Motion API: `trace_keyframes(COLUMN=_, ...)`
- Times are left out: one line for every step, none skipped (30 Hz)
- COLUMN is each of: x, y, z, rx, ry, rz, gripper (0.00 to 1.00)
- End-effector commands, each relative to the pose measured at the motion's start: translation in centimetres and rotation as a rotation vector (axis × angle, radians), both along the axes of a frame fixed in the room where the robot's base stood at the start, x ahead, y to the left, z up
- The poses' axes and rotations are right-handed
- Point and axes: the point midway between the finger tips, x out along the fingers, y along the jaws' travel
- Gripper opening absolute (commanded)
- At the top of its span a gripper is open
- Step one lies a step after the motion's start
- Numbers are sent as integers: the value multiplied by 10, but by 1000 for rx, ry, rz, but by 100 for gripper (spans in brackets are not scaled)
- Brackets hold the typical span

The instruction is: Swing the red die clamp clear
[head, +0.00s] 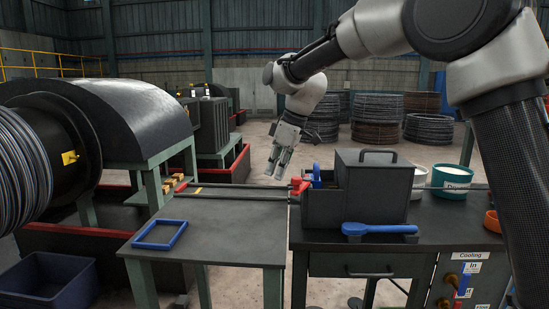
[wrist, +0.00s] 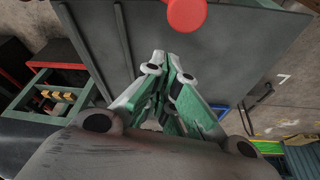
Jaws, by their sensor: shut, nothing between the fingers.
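The red die clamp (head: 299,187) sits at the left side of the dark die box (head: 371,185) on the right bench, beside a blue part (head: 316,176). In the wrist view a round red knob (wrist: 186,13), apparently part of the clamp, shows at the top edge, just beyond my fingertips. My gripper (head: 276,171) hangs in the air up and left of the clamp, pointing down. It also shows in the wrist view (wrist: 170,60), with its fingers together and nothing between them. I see no contact with the clamp.
A blue spanner-like tool (head: 380,229) lies on the right bench, with a teal tub (head: 451,179) behind it. A blue frame (head: 160,234) lies on the left table (head: 220,240). The cable-wound drum (head: 22,165) stands far left. The left table's middle is clear.

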Motion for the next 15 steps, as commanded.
trace_keyframes(x=-2, y=-7, z=1, rx=1, ry=-1, rz=-1, gripper=0)
trace_keyframes(x=-3, y=-10, z=1, rx=2, ry=-1, rz=-1, gripper=0)
trace_keyframes(x=-4, y=-14, z=1, rx=1, ry=-1, rz=-2, gripper=0)
trace_keyframes(x=-5, y=-16, z=1, rx=1, ry=-1, rz=-1, gripper=0)
trace_keyframes(x=-5, y=-18, z=1, rx=1, ry=-1, rz=-1, gripper=0)
trace_keyframes(x=-6, y=-20, z=1, rx=1, ry=-1, rz=0, gripper=0)
trace_keyframes(x=-6, y=-21, z=1, rx=1, ry=0, rz=0, gripper=0)
trace_keyframes(x=-7, y=-21, z=1, rx=1, ry=0, rz=0, gripper=0)
trace_keyframes(x=-7, y=-22, z=1, rx=1, ry=0, rz=0, gripper=0)
trace_keyframes(x=-7, y=-22, z=1, rx=1, ry=-1, rz=1, gripper=0)
trace_keyframes(x=-7, y=-22, z=1, rx=1, ry=-1, rz=1, gripper=0)
trace_keyframes(x=-7, y=-22, z=1, rx=1, ry=-1, rz=1, gripper=0)
trace_keyframes(x=-7, y=-22, z=1, rx=1, ry=-1, rz=1, gripper=0)
trace_keyframes(x=-7, y=-22, z=1, rx=1, ry=-1, rz=1, gripper=0)
trace_keyframes(x=-7, y=-22, z=1, rx=1, ry=-1, rz=1, gripper=0)
